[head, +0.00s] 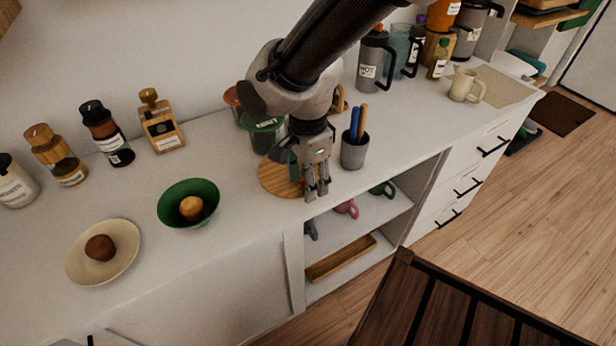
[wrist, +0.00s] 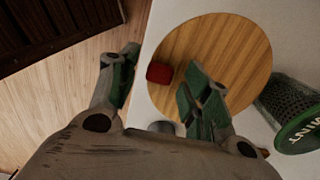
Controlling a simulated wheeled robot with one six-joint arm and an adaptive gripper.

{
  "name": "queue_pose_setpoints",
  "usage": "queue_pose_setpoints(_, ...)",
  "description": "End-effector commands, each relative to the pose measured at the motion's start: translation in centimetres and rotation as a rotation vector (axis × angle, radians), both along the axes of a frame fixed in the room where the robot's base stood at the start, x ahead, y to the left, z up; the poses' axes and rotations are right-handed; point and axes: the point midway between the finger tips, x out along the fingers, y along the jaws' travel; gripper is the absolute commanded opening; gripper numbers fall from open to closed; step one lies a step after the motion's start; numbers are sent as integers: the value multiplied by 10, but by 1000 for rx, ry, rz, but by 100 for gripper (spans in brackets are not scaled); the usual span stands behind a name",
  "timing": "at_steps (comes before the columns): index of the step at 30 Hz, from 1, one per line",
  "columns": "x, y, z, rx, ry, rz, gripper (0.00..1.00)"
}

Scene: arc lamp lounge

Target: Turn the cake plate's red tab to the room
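The cake plate is a round wooden disc on the white counter; it shows in the head view (head: 268,181) and in the wrist view (wrist: 225,50). Its red tab (wrist: 160,73) sits at the plate's left rim in the wrist view, on the side of the counter edge and floor. In the head view the tab is hidden by my gripper (head: 313,192), which points down over the plate's front right part. In the wrist view my gripper (wrist: 160,62) has its fingers apart, with the tab between them. I cannot tell whether a finger touches it.
A green-lidded jar (head: 265,138) stands close behind the plate. A grey cup (head: 354,153) with pens is to its right. A green bowl (head: 188,205) and a cream plate (head: 103,253) are to the left. Open shelves lie below the counter edge.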

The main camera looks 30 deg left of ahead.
Motion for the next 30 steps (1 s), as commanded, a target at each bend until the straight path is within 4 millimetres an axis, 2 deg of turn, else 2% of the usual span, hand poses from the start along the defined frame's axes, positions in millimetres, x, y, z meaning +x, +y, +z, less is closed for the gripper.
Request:
queue_pose_setpoints(5, 0, 0, 1, 0, 0, 0, 48)
queue_pose_setpoints(8, 0, 0, 8, 1, 0, 0, 48)
queue_pose_setpoints(11, 0, 1, 24, 3, 0, 0, 48)
queue_pose_setpoints(21, 0, 1, 97, 3, 0, 0, 48)
queue_pose_setpoints(25, 0, 0, 113, 1, 0, 0, 48)
queue_pose_setpoints(30, 0, 0, 120, 0, 0, 0, 48)
